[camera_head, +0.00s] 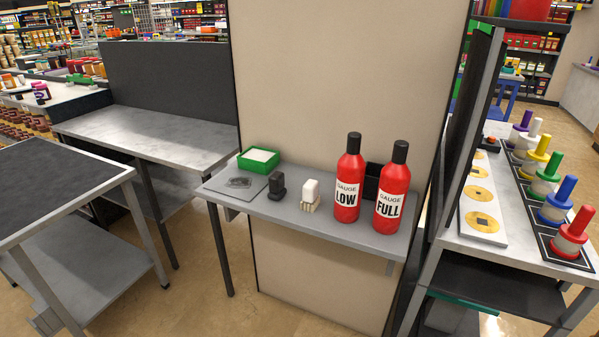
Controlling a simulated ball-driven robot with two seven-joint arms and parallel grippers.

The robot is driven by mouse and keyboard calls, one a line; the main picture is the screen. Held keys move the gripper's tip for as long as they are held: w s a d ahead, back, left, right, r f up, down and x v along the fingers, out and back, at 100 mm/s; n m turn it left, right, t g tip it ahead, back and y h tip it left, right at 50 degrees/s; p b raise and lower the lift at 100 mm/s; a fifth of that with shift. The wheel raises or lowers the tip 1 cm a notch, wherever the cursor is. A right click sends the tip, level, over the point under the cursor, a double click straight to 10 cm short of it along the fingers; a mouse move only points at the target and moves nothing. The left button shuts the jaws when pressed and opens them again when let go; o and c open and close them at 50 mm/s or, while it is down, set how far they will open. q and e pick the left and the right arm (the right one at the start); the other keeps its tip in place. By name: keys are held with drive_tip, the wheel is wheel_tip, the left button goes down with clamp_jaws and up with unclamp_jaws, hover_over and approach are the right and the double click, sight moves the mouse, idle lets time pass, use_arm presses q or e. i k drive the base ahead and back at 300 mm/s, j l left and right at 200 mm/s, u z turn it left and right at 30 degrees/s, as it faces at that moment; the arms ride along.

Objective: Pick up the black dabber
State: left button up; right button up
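A small black dabber (277,186) stands upright on a narrow grey shelf (290,215) in front of a beige panel. It is between a green box with a white top (258,161) at its upper left and a small white object with a beige base (310,195) at its right. Nothing is touching the dabber as far as I can see. Neither of my grippers shows in the head view.
Two red bottles, marked LOW (347,180) and FULL (389,190), stand on the shelf's right side, with a black holder (372,180) behind. A grey plate (236,186) with a dark smudge lies left. Tables stand on both sides.

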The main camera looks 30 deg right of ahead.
sight(277, 190)
drive_tip(key=i+j+z, duration=0.15)
drive_tip(key=i+z, duration=0.15)
drive_tip(key=z, duration=0.15)
drive_tip(key=i+j+z, duration=0.2)
drive_tip(key=z, duration=0.25)
drive_tip(key=i+j+z, duration=0.2)
drive_tip(key=j+z, duration=0.3)
drive_tip(key=i+j+z, duration=0.15)
drive_tip(key=j+z, duration=0.15)
drive_tip(key=z, duration=0.15)
